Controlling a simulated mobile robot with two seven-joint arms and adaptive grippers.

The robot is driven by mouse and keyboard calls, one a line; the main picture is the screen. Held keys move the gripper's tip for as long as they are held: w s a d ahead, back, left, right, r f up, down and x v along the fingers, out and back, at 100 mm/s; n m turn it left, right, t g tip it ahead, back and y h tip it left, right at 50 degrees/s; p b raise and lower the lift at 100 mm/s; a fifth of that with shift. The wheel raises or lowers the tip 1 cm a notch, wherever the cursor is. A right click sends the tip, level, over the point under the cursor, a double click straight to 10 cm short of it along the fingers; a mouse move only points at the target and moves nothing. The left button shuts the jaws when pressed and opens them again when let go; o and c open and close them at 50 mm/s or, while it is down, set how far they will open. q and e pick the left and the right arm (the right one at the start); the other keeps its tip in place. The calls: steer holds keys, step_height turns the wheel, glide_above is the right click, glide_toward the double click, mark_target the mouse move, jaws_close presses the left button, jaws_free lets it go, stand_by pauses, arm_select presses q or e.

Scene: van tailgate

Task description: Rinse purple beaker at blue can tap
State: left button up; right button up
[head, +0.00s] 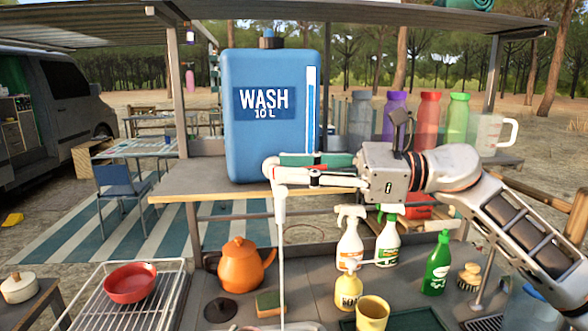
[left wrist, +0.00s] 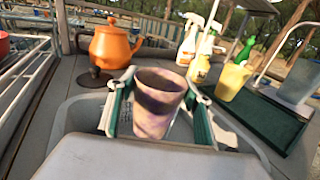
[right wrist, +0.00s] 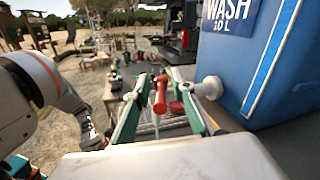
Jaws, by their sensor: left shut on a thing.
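The blue can (head: 275,125), marked WASH 10 L, stands on a wooden shelf. Its white tap (right wrist: 208,88) has a red lever (right wrist: 160,95), seen in the right wrist view. My right gripper (head: 277,174) is at the tap, its fingers apart on either side of the lever, with gaps visible. A thin pale stream (head: 281,250) falls from the tap toward the sink. The purple beaker (left wrist: 158,105) shows in the left wrist view, mouth up, with pale and dark blotches. My left gripper (left wrist: 160,112) is shut on it, over the grey basin. The left gripper is outside the head view.
An orange kettle (head: 243,266), spray bottles (head: 350,238), a yellow cup (head: 372,313) and a green bottle (head: 436,264) stand around the sink. A red bowl (head: 130,283) sits on a wire rack at left. Several coloured bottles (head: 429,120) stand right of the can.

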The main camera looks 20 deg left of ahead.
steer(key=v, duration=1.1)
steer(key=shift+d, duration=0.35)
steer(key=shift+w, duration=0.1)
